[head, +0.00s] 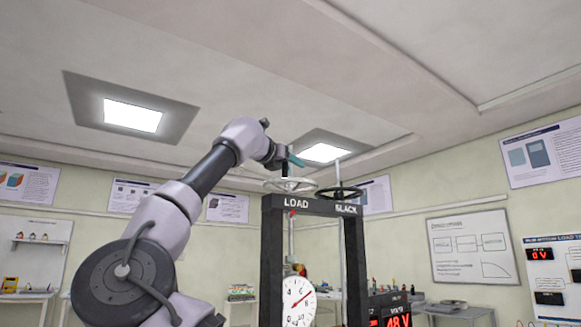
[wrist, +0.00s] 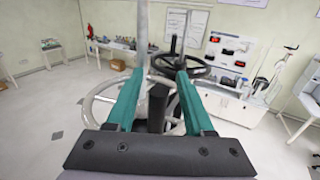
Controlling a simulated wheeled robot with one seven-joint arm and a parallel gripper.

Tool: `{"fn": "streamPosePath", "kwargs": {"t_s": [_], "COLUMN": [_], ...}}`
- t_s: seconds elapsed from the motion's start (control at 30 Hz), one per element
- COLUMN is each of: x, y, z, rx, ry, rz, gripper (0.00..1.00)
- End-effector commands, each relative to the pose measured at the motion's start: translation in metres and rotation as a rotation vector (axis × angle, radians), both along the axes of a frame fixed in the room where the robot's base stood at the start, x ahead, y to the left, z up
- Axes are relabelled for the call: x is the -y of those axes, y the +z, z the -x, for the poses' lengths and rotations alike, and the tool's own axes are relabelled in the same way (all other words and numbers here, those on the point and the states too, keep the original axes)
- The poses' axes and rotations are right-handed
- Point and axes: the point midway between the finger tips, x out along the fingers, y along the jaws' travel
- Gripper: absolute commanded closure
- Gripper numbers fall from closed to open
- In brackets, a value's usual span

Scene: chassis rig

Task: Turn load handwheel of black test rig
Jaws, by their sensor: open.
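The black test rig (head: 325,208) has two handwheels on its top beam. The pale metal load handwheel (head: 290,185) is above the word LOAD; the black slack handwheel (head: 338,193) is to its right. My gripper (head: 296,160) is just above the load handwheel, with a teal finger showing. In the wrist view my gripper (wrist: 161,76) is open. The black wheel (wrist: 182,66) lies just beyond the fingertips.
A pale vertical rod (wrist: 143,32) rises close beyond the fingers. A round dial gauge (head: 298,301) hangs inside the rig frame. Benches with equipment (wrist: 118,46) stand along the walls. Open floor (wrist: 40,110) shows at the left.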

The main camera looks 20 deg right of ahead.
Motion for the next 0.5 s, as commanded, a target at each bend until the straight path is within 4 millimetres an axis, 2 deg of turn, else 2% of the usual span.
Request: {"fn": "streamPosePath", "kwargs": {"t_s": [0.27, 0.5], "x": [-0.002, -0.027], "y": [-0.002, -0.001], "z": [0.001, 0.024], "rx": [-0.002, -0.001], "ry": [0.001, 0.003], "rz": [-0.002, 0.001], "gripper": [0.48, 0.48]}}
